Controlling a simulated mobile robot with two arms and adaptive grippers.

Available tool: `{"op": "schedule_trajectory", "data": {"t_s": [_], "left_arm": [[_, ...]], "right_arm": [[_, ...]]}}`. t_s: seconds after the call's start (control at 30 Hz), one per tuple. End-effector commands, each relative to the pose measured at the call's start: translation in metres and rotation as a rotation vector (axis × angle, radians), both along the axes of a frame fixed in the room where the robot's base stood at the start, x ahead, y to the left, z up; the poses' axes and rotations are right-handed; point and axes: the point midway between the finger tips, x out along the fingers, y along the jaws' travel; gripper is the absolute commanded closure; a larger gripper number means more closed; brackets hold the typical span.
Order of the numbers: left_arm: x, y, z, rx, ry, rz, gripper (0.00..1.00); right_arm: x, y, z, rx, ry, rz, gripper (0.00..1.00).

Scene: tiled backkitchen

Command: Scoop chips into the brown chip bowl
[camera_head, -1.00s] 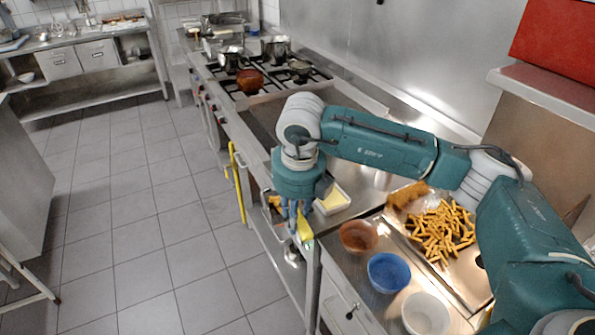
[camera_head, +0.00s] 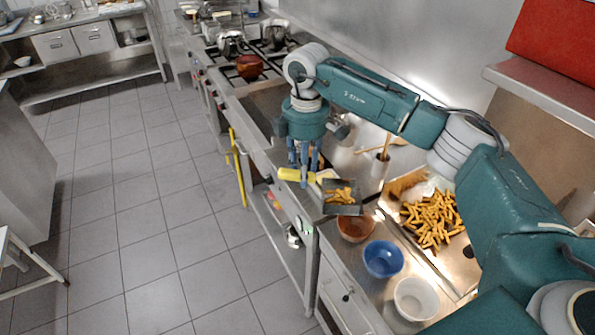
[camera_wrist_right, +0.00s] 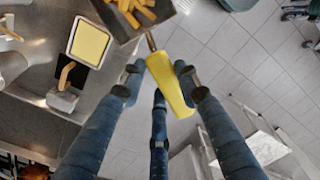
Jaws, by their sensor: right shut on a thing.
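My right gripper (camera_head: 304,172) is shut on the yellow handle (camera_head: 290,174) of a metal scoop (camera_head: 343,209). The scoop holds several chips (camera_head: 340,195) and is just behind the brown bowl (camera_head: 355,231), partly overlapping its far rim in the head view. I cannot tell its height above the counter. In the right wrist view the fingers (camera_wrist_right: 158,88) surround the yellow handle (camera_wrist_right: 170,85), with the loaded scoop (camera_wrist_right: 127,32) at the top edge. The inside of the brown bowl shows no clear chips. More chips (camera_head: 432,218) lie piled on a metal tray at the right. My left gripper is out of view.
A blue bowl (camera_head: 383,261) and a white bowl (camera_head: 416,300) stand in front of the brown bowl. A utensil holder (camera_head: 380,166) stands behind it. A white tray with yellow contents (camera_wrist_right: 90,43) sits near the gripper. A stove with pots (camera_head: 249,67) is farther back.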

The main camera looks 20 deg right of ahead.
Motion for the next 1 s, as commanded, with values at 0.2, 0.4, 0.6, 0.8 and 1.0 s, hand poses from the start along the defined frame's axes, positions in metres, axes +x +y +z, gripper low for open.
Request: {"op": "schedule_trajectory", "data": {"t_s": [0.2,0.4,0.6,0.8,1.0], "left_arm": [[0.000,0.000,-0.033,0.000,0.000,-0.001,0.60],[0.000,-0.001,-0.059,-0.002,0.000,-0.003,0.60],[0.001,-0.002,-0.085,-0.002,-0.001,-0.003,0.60],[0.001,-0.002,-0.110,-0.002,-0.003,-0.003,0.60],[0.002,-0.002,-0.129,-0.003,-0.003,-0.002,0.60]], "right_arm": [[-0.010,-0.024,0.006,0.188,-0.090,-0.002,1.00],[-0.016,-0.038,0.009,0.288,-0.134,-0.001,1.00],[-0.022,-0.050,0.012,0.374,-0.174,0.000,1.00],[-0.027,-0.062,0.015,0.450,-0.209,0.000,1.00],[-0.037,-0.084,0.016,0.573,-0.261,-0.004,1.00]]}}
